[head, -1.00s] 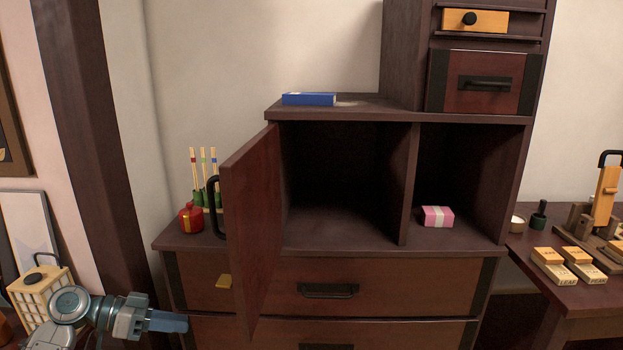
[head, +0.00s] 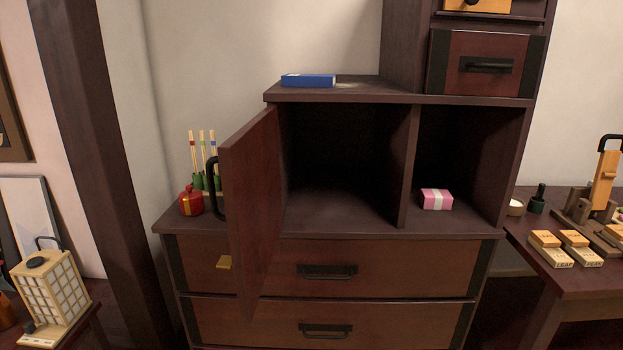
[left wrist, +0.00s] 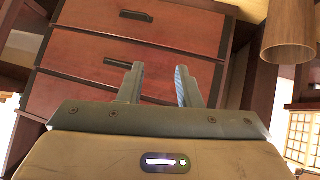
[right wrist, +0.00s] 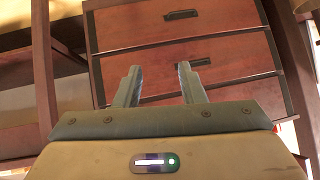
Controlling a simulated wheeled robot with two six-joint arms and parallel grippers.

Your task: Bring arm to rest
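My left gripper (left wrist: 158,84) shows in the left wrist view with its two fingers apart and nothing between them. The dark red drawers of the cabinet stand beyond it. My right gripper (right wrist: 160,84) shows in the right wrist view, also with fingers apart and empty, facing the same kind of drawer fronts. Neither gripper shows in the head view. The cabinet (head: 330,248) stands in the middle of the head view with its left door (head: 250,205) swung open. The left compartment is dark and looks empty.
A pink box (head: 436,199) sits in the right compartment and a blue box (head: 308,80) on the cabinet top. A red pot (head: 191,201) stands left of the open door. A lantern (head: 52,290) is at lower left. A side table (head: 560,285) with small boxes is at right.

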